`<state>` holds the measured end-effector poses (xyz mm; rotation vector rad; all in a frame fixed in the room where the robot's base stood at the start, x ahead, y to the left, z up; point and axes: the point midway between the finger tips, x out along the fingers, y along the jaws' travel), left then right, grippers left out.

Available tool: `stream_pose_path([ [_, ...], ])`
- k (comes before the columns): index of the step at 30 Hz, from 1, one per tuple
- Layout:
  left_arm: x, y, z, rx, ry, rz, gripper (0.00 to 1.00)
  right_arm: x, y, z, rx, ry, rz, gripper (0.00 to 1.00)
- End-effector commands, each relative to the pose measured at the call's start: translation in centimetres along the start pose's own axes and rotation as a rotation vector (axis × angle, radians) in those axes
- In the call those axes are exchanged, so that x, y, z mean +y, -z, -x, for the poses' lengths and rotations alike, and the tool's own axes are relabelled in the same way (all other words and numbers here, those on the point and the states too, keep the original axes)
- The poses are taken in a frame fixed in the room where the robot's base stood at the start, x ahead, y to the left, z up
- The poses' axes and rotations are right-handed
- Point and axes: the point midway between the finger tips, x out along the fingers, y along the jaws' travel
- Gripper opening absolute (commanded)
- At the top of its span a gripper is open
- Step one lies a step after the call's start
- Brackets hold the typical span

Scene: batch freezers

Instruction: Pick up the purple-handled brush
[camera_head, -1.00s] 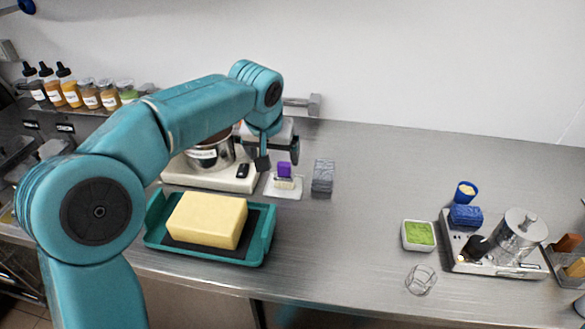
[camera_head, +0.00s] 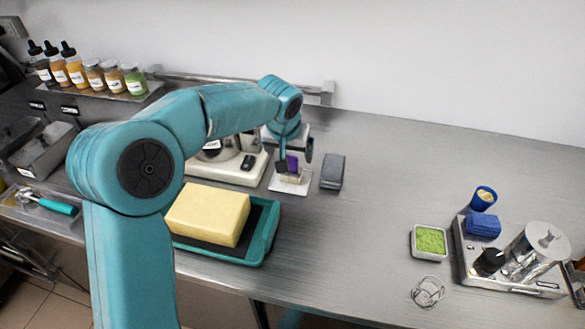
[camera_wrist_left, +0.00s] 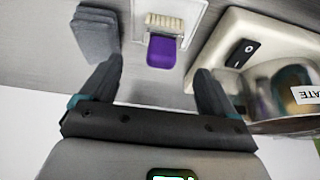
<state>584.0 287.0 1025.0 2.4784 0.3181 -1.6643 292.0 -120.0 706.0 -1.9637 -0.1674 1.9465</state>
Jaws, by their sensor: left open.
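The brush has a purple handle (camera_head: 292,163) and pale bristles, and it sits on a small white tray (camera_head: 277,184). In the left wrist view the purple handle (camera_wrist_left: 162,53) points toward my gripper, with the bristles (camera_wrist_left: 165,22) farther off. My left gripper (camera_head: 295,160) is open and empty. Its dark fingers are at the brush in the head view and hide part of it. In the left wrist view the handle lies ahead of and between the two fingertips (camera_wrist_left: 158,72), with space on both sides. My right gripper is not in view.
A grey block (camera_head: 333,172) stands right of the tray. A white scale (camera_head: 232,172) with a metal pot is on its left. A teal tray (camera_head: 262,240) holds a yellow block (camera_head: 208,213) in front. The counter's middle is clear.

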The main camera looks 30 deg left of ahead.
Motion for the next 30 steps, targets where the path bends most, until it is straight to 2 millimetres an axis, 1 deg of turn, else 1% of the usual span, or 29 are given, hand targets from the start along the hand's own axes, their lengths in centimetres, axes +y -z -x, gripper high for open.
stream_pose_path([
  [1,0.0,0.0,-0.6,-0.001,0.001,0.001,0.89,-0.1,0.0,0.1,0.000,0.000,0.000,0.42],
  [8,0.1,0.1,-2.6,-0.002,0.000,0.000,0.89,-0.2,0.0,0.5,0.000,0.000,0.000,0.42],
  [12,0.1,0.1,-4.9,-0.003,0.000,0.000,0.89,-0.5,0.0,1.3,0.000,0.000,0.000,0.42],
  [15,0.1,0.2,-6.3,-0.001,0.000,0.001,0.89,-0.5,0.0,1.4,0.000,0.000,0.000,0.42],
  [18,0.1,0.2,-6.9,0.000,0.000,0.000,0.89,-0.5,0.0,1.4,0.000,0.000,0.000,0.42],
  [24,0.1,0.2,-6.9,0.001,-0.001,0.000,0.89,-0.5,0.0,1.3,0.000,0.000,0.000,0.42],
  [26,0.1,0.2,-6.9,0.001,-0.001,0.000,0.70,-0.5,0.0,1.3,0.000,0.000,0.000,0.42],
  [27,0.1,0.2,-6.9,0.001,-0.001,0.000,0.57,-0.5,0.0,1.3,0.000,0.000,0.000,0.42],
  [30,0.1,0.2,-6.9,0.001,-0.001,0.000,0.28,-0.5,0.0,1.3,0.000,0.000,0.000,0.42],
])
